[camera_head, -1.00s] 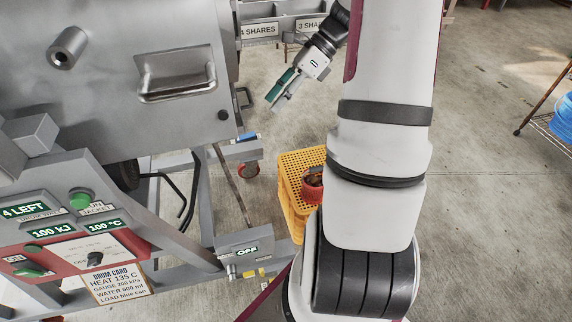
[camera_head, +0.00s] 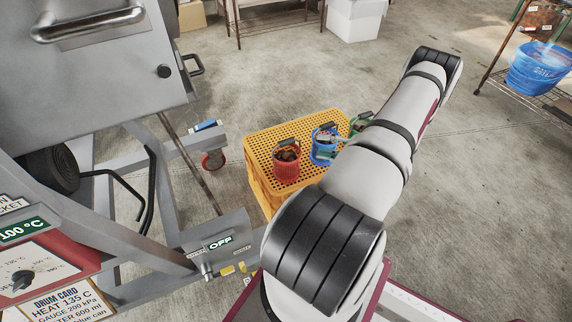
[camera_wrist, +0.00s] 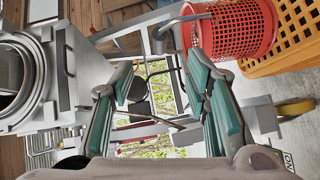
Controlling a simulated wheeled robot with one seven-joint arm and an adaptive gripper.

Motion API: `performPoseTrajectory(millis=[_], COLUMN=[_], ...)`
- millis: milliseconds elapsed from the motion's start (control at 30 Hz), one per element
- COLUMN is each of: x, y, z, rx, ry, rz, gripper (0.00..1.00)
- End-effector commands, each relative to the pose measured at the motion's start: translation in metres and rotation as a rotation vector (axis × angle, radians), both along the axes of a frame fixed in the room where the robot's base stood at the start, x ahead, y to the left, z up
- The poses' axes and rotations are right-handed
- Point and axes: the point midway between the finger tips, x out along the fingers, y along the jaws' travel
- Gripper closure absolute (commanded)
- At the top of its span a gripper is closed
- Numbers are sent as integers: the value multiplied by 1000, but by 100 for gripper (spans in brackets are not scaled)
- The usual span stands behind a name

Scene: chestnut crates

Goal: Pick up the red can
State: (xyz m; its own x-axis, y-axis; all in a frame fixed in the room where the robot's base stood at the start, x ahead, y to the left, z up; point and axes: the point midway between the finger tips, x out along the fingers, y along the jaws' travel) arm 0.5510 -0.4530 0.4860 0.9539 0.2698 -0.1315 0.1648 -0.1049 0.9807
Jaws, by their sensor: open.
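The red can (camera_head: 286,167), a perforated basket with a dark handle and brown contents, stands upright on the yellow crate (camera_head: 262,150). In the wrist view the red can (camera_wrist: 235,30) is at the upper right, beside the right finger, with a grey handle near the fingertips. My gripper (camera_wrist: 160,68) is open, with green-padded fingers apart and nothing held between them. My arm hides the rest.
A green can (camera_head: 359,122) stands behind the blue can, partly hidden by my arm. The steel machine (camera_head: 95,80) and its frame stand close on the left. A wire shelf with a blue bucket (camera_head: 540,68) is at the right. Open floor lies behind the crate.

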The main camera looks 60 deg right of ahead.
Motion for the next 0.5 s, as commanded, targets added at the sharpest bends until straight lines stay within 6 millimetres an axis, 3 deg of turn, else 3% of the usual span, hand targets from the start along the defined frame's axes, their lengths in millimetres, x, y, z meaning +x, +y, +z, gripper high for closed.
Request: performPoseTrajectory(millis=[300,500], x=[55,72], y=[17,21], z=[-8,-10], rx=[1,-2], ry=[-1,1], rz=[5,4], gripper=[57,57])
